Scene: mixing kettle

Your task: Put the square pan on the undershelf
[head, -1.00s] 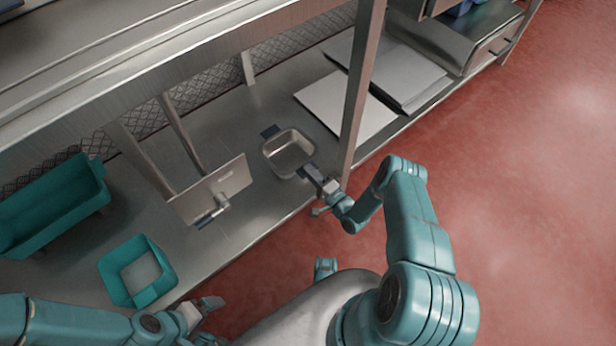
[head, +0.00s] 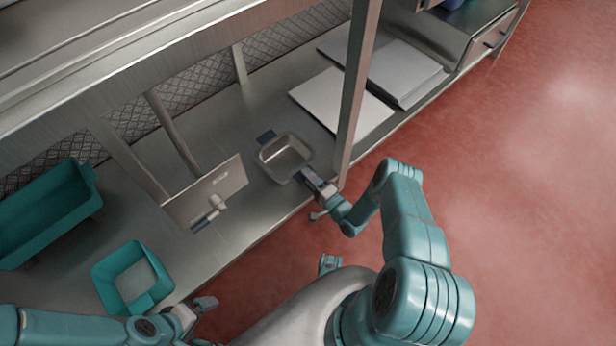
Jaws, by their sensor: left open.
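The square pan (head: 285,154) is a shallow silver pan with dark blue handles on two opposite sides. It sits upright at the undershelf (head: 238,135), left of the metal post; I cannot tell if its base touches the shelf everywhere. My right gripper (head: 312,183) is at the pan's near handle and looks shut on it, though the fingers partly hide the handle. My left gripper (head: 202,308) is open and empty, low in the view beside the shelf's front edge, away from the pan.
A metal post (head: 356,90) stands right of the pan. White boards (head: 340,103) lie beyond it. A tilted metal plate with a handle (head: 207,194) stands to the left. A square teal bin (head: 133,278) and a long teal bin (head: 45,215) are further left. Red floor lies in front.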

